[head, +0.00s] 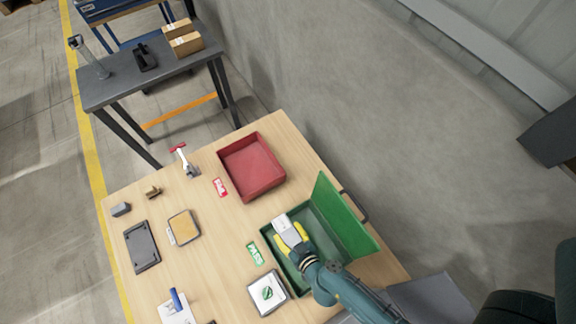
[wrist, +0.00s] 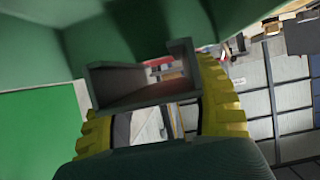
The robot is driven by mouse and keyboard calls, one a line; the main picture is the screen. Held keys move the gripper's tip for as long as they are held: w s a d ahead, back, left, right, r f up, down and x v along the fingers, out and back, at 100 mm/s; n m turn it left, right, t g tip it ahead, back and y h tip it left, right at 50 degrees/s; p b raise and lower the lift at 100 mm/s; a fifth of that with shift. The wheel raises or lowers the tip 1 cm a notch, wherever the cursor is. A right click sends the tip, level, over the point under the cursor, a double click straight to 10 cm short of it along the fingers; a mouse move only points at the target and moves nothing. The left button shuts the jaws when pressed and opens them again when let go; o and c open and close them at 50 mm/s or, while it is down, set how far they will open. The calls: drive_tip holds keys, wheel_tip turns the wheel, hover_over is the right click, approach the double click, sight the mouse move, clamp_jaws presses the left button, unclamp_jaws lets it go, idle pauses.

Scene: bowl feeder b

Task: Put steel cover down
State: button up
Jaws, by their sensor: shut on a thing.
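The steel cover (head: 284,225), a small light grey piece, is in my gripper (head: 292,243) over the green bin (head: 346,246) in the head view. The yellow fingers are shut on it. In the wrist view the cover (wrist: 102,88) looks like a dark U-shaped channel between the ribbed yellow fingers of my gripper (wrist: 165,115). Green bin surfaces surround it at the top and left there. I cannot tell whether the cover touches the bin floor.
A red bin (head: 251,167) stands farther back, with a red FAIL label (head: 219,187). A green PASS label (head: 255,253) lies left of the green bin. A toggle clamp (head: 187,165), a dark plate (head: 142,246) and a tan-topped pad (head: 183,227) occupy the left side of the wooden table (head: 215,268).

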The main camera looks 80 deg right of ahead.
drive_tip(key=shift+w+f, duration=0.1)
drive_tip(key=shift+f, duration=0.15)
drive_tip(key=o, duration=1.2)
drive_tip(key=shift+r, duration=0.4)
drive_tip(key=shift+b+v, duration=1.25)
drive_tip(key=shift+v, duration=4.75)
drive_tip(key=shift+r, duration=0.15)
